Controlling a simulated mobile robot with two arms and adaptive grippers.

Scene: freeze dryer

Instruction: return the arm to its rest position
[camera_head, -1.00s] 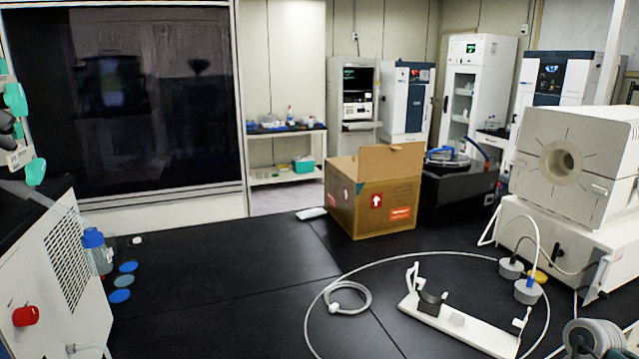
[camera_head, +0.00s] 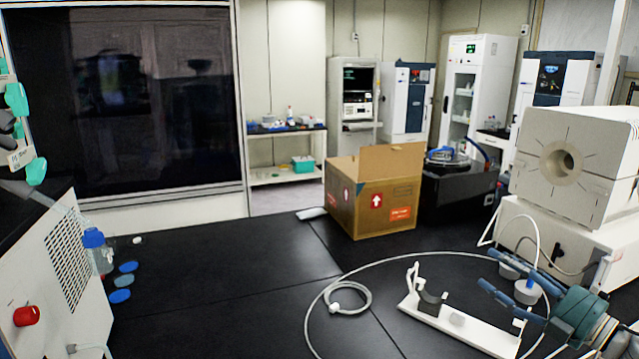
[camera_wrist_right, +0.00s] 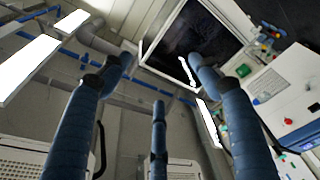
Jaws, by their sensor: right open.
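My right gripper (camera_head: 512,281) shows at the lower right of the head view. Its blue fingers are spread, and nothing is between them. They appear in front of the grey-capped parts by the white machine and above the right end of the white stand; whether they touch anything cannot be told. In the right wrist view the open fingers (camera_wrist_right: 160,85) point toward ceiling lights, a dark glass panel and a white cabinet front. My left gripper is not in view.
A white stand (camera_head: 465,328) and a looped white tube (camera_head: 350,297) lie on the black bench (camera_head: 220,285). A cardboard box (camera_head: 375,190) stands at the back, left of the white machine (camera_head: 570,160). A blue-capped bottle (camera_head: 97,250) is at the left. The bench middle is clear.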

